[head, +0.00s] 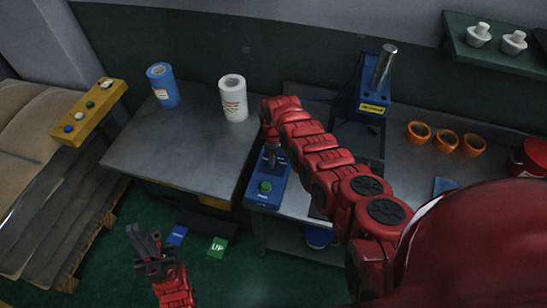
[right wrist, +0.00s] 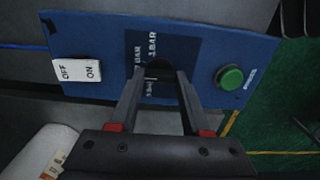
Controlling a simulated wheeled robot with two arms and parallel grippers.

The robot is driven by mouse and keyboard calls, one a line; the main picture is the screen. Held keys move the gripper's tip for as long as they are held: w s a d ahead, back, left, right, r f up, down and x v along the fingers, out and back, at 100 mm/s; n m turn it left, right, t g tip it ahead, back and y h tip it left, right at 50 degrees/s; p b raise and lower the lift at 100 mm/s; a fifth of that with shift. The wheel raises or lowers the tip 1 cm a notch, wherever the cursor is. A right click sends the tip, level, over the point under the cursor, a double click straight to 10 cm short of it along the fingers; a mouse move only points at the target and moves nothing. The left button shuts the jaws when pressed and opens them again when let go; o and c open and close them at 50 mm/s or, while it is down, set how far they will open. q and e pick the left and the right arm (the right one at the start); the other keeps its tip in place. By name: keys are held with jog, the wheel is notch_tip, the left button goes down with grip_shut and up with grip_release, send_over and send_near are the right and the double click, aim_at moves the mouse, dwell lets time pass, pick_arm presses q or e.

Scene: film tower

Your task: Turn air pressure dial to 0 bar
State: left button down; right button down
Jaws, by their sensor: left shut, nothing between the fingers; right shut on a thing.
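The blue control panel (head: 272,199) stands between the two tables in the head view, and it fills much of the right wrist view (right wrist: 100,40). My right gripper (head: 271,160) reaches down onto it. In the right wrist view the fingers of my right gripper (right wrist: 159,75) are closed on the dark air pressure dial (right wrist: 159,66). White BAR labels (right wrist: 152,45) show beside it; the fingers hide part of the scale, and I cannot tell the exact setting. My left gripper (head: 150,254) is shut and empty over the floor at lower left.
The panel also has a green button (right wrist: 229,77) and a white OFF/ON switch (right wrist: 77,70). A blue roll (head: 162,86) and a white roll (head: 233,98) stand on the grey table (head: 165,140). A green UP pedal (head: 218,247) and a blue pedal (head: 177,235) are on the floor.

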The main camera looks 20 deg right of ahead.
jog(key=n+b, duration=0.1)
jog(key=n, duration=0.1)
jog(key=shift+d+f+n, duration=0.1)
jog(key=shift+n, duration=0.3)
jog(key=n+b, duration=0.3)
jog(key=n, duration=0.1)
jog(key=shift+f, duration=0.1)
jog(key=n+b, duration=0.2)
jog(key=n, duration=0.1)
jog(key=shift+n, duration=0.4)
jog(key=shift+n+b, duration=0.8)
jog(key=shift+n, duration=0.4)
jog(key=shift+r, duration=0.2)
jog(key=shift+c, duration=1.8)
grip_release()
